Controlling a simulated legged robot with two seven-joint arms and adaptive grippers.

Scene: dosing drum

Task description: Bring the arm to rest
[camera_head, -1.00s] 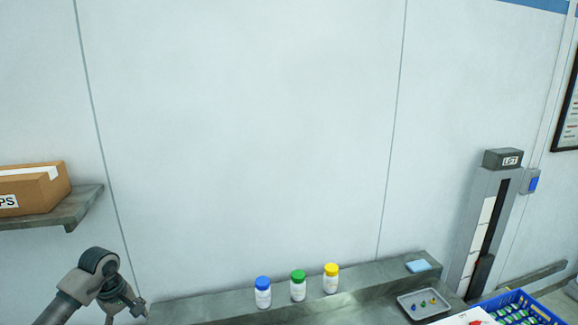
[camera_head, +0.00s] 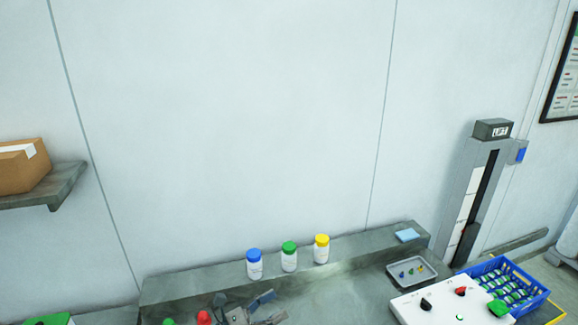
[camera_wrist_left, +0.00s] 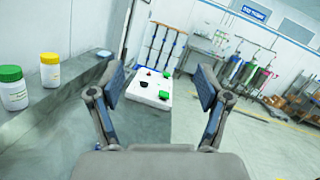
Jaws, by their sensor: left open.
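My left gripper (camera_head: 264,309) is low in the head view, over the grey bench, with its fingers pointing right. In the left wrist view its two fingers (camera_wrist_left: 162,90) stand wide apart with nothing between them. A white control panel (camera_wrist_left: 150,88) with knobs and a green button shows beyond the fingers; in the head view the same panel (camera_head: 447,304) is at the lower right, apart from the gripper. My right gripper is in neither view.
Bottles with blue (camera_head: 254,264), green (camera_head: 289,257) and yellow (camera_head: 321,249) caps stand on the raised bench ledge behind the gripper. A grey tray (camera_head: 392,275) and a blue crate (camera_head: 543,297) lie to the right. A lift column (camera_head: 478,195) stands at the back right.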

